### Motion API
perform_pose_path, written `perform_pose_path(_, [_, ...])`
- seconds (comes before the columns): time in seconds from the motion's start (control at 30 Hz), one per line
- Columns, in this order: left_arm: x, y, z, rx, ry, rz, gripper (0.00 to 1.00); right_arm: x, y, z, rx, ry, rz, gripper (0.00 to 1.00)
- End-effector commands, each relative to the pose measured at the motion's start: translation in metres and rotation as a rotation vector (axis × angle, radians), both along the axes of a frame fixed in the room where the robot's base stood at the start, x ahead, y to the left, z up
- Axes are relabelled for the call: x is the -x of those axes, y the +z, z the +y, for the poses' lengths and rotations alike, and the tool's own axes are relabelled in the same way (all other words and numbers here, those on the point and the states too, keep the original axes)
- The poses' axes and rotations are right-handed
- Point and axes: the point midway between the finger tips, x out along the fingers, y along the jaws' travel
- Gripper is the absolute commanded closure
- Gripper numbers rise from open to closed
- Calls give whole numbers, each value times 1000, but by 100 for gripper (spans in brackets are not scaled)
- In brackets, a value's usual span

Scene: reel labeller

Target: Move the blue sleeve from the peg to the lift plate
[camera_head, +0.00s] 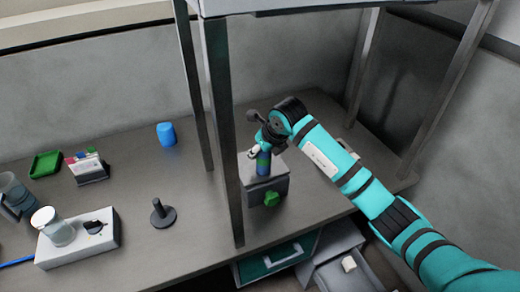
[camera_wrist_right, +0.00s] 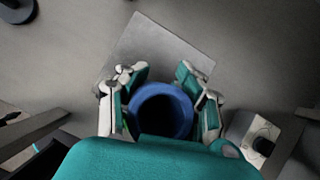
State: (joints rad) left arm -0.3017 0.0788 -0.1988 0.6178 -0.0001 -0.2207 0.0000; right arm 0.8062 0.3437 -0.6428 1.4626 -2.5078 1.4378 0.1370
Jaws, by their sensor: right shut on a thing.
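The blue sleeve (camera_wrist_right: 160,112) is a hollow ring seen from above in the right wrist view, between the two fingers of my right gripper (camera_wrist_right: 160,95). In the head view the sleeve (camera_head: 263,165) stands upright under my right gripper (camera_head: 259,150), over the lift plate (camera_head: 255,189), a grey block with a green knob. The square plate top (camera_wrist_right: 165,45) shows behind the sleeve in the wrist view. I cannot tell whether the sleeve touches it. The dark peg (camera_head: 158,207) on its round base is bare, left of the lift plate. My left gripper is not in view.
A dark shelf post (camera_head: 226,150) stands just left of the lift plate. A blue cylinder (camera_head: 166,134), a green tray (camera_head: 46,164), a card holder (camera_head: 90,170) and a white block (camera_head: 75,248) with a jar are on the left. A drawer (camera_head: 277,261) is below the front edge.

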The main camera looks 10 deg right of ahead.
Motion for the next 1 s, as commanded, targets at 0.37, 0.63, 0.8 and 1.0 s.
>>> perform_pose_path(0.37, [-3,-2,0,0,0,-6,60,0,-2,0,0,1,1,41])
perform_pose_path(0.63, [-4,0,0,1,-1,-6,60,0,0,0,0,0,1,41])
perform_pose_path(0.8, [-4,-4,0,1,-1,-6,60,5,12,-3,-1,2,-4,41])
perform_pose_path(1.0, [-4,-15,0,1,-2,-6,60,24,48,-12,2,1,-6,41])
